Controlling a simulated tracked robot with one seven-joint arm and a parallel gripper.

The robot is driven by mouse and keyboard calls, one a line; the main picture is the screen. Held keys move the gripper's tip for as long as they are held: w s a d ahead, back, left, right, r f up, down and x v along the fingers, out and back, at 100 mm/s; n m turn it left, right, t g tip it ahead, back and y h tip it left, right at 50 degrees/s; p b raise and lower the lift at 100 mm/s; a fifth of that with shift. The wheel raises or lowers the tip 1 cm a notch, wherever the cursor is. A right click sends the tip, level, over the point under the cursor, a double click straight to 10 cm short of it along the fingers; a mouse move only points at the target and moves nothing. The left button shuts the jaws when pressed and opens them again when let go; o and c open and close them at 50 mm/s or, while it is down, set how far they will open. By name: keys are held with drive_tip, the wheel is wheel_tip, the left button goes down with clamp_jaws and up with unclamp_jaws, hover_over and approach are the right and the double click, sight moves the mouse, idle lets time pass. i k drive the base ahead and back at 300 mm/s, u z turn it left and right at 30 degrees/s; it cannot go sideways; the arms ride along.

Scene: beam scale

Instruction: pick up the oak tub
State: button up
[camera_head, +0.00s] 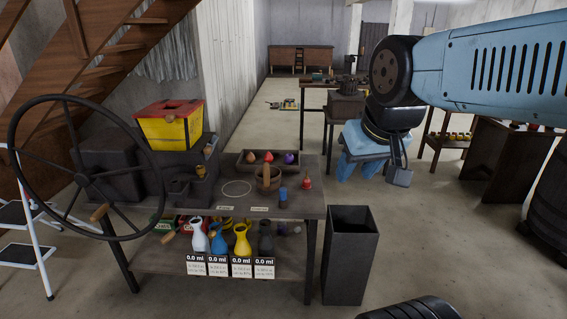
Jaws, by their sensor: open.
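A small brown wooden tub (268,182), which looks like the oak tub, stands on the dark workbench (235,207) near its right side. A tan upright piece shows at the tub, and I cannot tell whether it is a handle or a separate thing. My gripper (397,168) hangs from my blue arm to the right of the bench, well apart from the tub. It is open, and nothing shows between its jaws. One of its fingers is partly hidden.
A tray (243,168) with several coloured pieces sits behind the tub. A yellow-red box (170,126) and a large wheel (88,178) are left. A tall dark bin (347,256) stands beside the bench.

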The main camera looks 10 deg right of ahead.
sight(268, 178)
drive_tip(key=k, duration=0.55)
drive_tip(key=z, duration=0.3)
drive_tip(key=i, duration=1.4)
drive_tip(key=z, duration=0.45)
drive_tip(key=i, duration=0.5)
